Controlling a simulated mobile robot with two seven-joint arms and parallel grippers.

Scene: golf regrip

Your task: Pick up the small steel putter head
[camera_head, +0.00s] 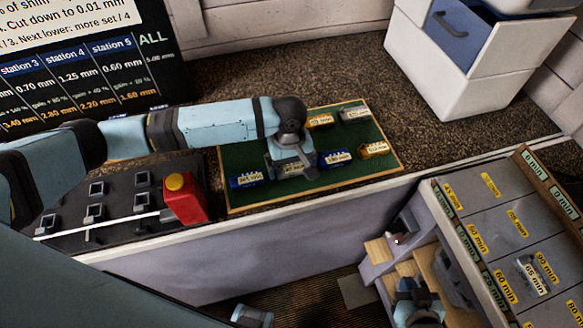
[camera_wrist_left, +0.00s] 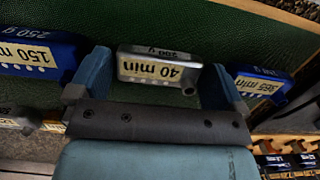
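A small steel putter head (camera_wrist_left: 160,68), labelled 40 min and 200 g, lies on the green mat (camera_head: 240,157). In the left wrist view it sits between the two blue fingers of my left gripper (camera_wrist_left: 155,82), with narrow gaps showing at both sides. That gripper (camera_head: 292,170) is open, low over the mat's front row, and hides most of this head in the head view. Another steel-coloured head (camera_head: 354,113) lies in the back row. My right gripper (camera_head: 417,290) is at the lower right, by the drawer unit; its fingers are unclear.
Blue heads flank the steel one: 150 min (camera_wrist_left: 38,55) and 365 min (camera_wrist_left: 262,88). Orange heads lie at the back (camera_head: 321,120) and right (camera_head: 374,150). A red block with a yellow button (camera_head: 184,198) stands left of the mat. A white drawer cabinet (camera_head: 460,60) stands behind.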

